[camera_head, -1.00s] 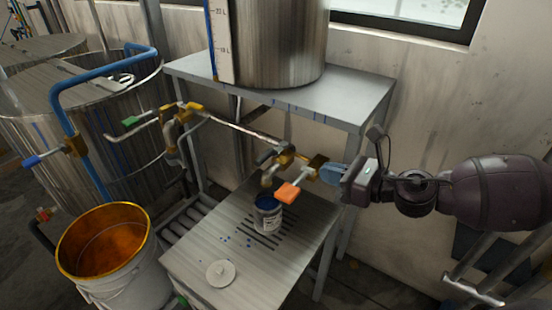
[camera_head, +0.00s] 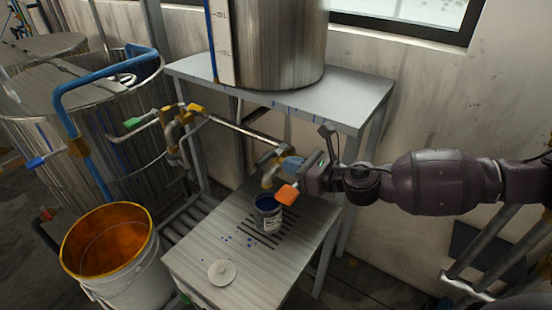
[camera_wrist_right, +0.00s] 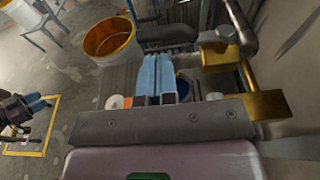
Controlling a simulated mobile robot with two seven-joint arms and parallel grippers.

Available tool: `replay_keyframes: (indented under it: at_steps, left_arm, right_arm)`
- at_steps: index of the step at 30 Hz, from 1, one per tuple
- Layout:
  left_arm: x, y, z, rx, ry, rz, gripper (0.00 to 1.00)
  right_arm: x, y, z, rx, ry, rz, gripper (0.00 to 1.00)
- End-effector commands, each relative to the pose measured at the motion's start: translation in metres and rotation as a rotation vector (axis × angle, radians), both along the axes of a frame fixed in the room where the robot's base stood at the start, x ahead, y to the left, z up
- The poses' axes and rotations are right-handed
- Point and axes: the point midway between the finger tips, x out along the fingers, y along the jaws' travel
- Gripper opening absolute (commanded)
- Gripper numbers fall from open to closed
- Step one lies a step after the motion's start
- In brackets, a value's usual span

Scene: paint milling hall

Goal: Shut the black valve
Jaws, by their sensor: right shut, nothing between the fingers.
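The black valve handle (camera_head: 264,158) sits on a brass valve body on the pipe below the steel tank. In the right wrist view the black handle (camera_wrist_right: 166,32) lies just beyond my fingertips, with the brass body (camera_wrist_right: 219,52) to its right. My right gripper (camera_head: 288,164) is shut and empty, its blue fingers close to the valve and partly hiding its body. In the wrist view its fingers (camera_wrist_right: 157,66) lie together. I cannot tell whether they touch the handle. My left gripper (camera_wrist_right: 38,104) shows at the left of the wrist view; its opening is unclear.
An open paint can (camera_head: 268,214) stands on the slotted bench (camera_head: 205,250), near a white lid (camera_head: 221,272). The steel tank's shelf (camera_head: 345,98) is above. A bucket (camera_head: 147,270) stands left.

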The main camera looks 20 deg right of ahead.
Motion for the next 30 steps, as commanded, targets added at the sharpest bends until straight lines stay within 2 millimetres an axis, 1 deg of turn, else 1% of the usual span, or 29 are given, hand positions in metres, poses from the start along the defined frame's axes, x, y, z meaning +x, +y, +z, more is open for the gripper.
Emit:
replay_keyframes:
  at_steps: [1,3,9,15,26,30]
  left_arm:
    - [-0.001,0.000,0.001,0.000,0.002,0.000,0.44]
    - [-0.002,0.001,0.001,0.000,0.006,0.001,0.44]
    - [-0.007,0.001,-0.001,0.001,0.017,0.004,0.44]
    - [-0.009,0.002,-0.002,0.000,0.022,0.005,0.44]
    - [-0.007,0.001,-0.001,0.000,0.018,0.004,0.44]
    - [-0.006,0.001,-0.001,0.000,0.016,0.003,0.44]
  right_arm:
    - [0.007,0.007,0.000,0.001,-0.001,0.001,0.00]
    - [0.015,0.013,-0.002,0.001,-0.001,0.001,0.00]
    - [0.031,0.024,-0.007,0.001,0.000,0.000,0.00]
    - [0.037,0.028,-0.009,0.001,0.000,-0.001,0.00]
    - [0.037,0.028,-0.010,0.001,0.000,-0.001,0.00]
    - [0.042,0.031,-0.009,0.001,-0.001,0.002,0.00]
